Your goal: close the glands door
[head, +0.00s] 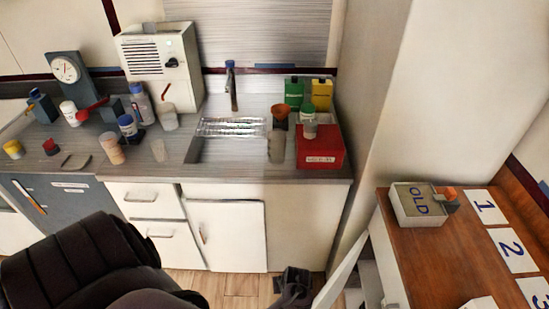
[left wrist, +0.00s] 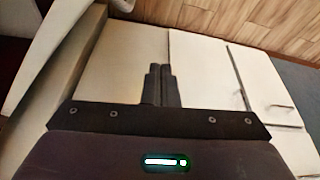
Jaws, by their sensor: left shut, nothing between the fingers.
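No readable label marks the glands door. The white cabinet door (head: 228,238) under the counter, right of the drawers, is the likely one. A small handle sits near its left edge. It looks nearly flush, and I cannot tell if it is slightly ajar. The same door shows in the left wrist view (left wrist: 198,70), with a dark line along its right edge. My left gripper (head: 291,284) is low, right of the door and in front of the plain end panel. In the left wrist view its fingers (left wrist: 159,70) are together and empty. My right gripper is not in view.
White drawers (head: 142,198) and a grey front (head: 62,215) lie left of the door. The counter above holds bottles, a sink and a red box (head: 320,150). A wooden desk (head: 440,255) stands at right. Wooden floor (head: 235,286) shows below the door.

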